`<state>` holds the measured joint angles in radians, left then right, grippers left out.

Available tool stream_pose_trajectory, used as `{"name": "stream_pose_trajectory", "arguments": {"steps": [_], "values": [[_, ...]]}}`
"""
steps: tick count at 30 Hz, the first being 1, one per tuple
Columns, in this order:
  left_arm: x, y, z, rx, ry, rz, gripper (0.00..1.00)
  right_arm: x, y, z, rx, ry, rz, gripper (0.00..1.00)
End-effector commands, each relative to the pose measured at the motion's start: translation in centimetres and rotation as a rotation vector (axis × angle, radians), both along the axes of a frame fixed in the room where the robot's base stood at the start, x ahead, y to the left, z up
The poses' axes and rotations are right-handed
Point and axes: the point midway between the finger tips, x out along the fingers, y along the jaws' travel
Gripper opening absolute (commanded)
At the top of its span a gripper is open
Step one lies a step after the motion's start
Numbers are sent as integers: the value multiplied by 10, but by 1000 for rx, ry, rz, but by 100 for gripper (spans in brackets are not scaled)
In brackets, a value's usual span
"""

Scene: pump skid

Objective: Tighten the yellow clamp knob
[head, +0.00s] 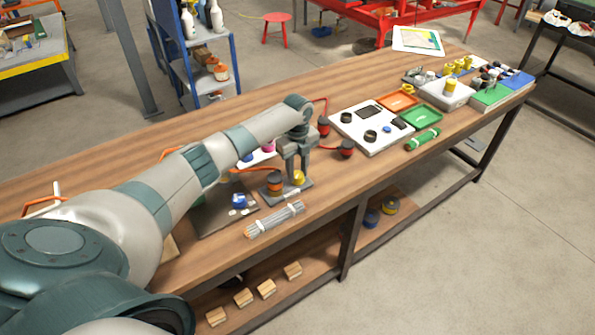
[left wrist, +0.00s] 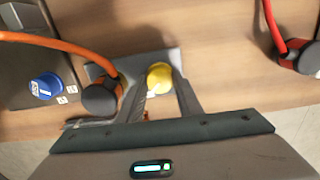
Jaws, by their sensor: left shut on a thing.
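The yellow clamp knob (head: 298,178) sits on a small grey base plate (head: 303,187) on the wooden bench. In the left wrist view the yellow knob (left wrist: 159,77) is between the fingertips of my left gripper (left wrist: 155,78). In the head view my left gripper (head: 296,174) points down over the knob and is shut on it. An orange-and-dark cylindrical connector (head: 274,184) with an orange cable stands beside the knob on the left. It also shows in the left wrist view (left wrist: 101,97). My right gripper is not in view.
A blue knob (head: 239,201) sits on a dark plate to the left. A bundle of grey rods (head: 274,219) lies in front. Red-and-black connectors (head: 346,149) and a white panel (head: 371,129) are to the right. The bench's front edge is close to the knob.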

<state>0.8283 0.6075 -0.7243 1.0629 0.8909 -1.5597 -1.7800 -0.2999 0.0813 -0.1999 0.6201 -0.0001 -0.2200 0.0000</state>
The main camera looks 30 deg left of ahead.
Motion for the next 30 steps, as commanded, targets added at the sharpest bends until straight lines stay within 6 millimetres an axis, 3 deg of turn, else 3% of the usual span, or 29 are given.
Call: {"name": "stream_pose_trajectory", "arguments": {"steps": [3, 4, 6, 20, 30], "values": [[2, 0, 2, -1, -4, -1, 10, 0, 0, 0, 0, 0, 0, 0], [2, 0, 2, -1, -4, -1, 37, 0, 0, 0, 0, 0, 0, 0], [1, 0, 2, -1, -4, -1, 51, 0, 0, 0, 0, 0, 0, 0], [1, 0, 5, 0, -1, 0, 51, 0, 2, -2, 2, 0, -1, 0], [1, 0, 48, 1, -5, -1, 51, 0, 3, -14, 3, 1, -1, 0]]}}
